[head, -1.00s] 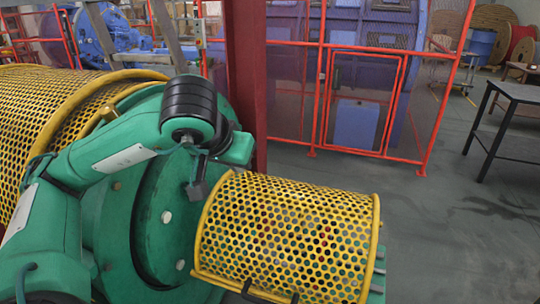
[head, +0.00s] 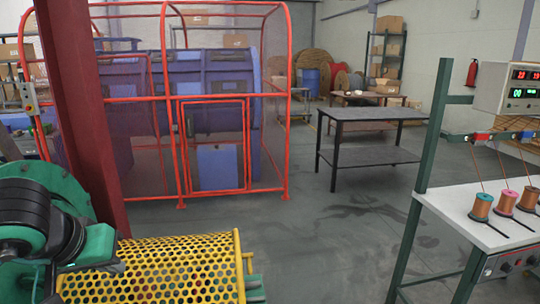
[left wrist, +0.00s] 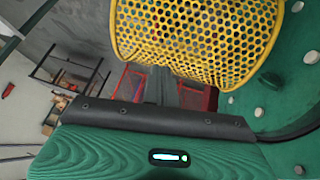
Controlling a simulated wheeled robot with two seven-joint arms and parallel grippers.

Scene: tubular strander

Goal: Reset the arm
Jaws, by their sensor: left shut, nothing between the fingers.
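My left gripper (head: 48,278) is low at the left edge of the head view, dark and small, beside the left end of the yellow perforated guard (head: 150,272). It is shut with nothing held. My green and black wrist (head: 68,228) hides part of the machine behind it. In the left wrist view the yellow guard (left wrist: 195,40) fills the top middle, above a dark bar and a green ridged surface with a lit display. I cannot tell whether the gripper touches the guard. My right gripper is in neither view.
A dark red post (head: 85,130) stands behind the wrist. A red mesh fence (head: 250,100) encloses a blue machine. A dark table (head: 370,155) stands at centre right. A white bench (head: 485,215) with copper spools is at the right. The floor between is open.

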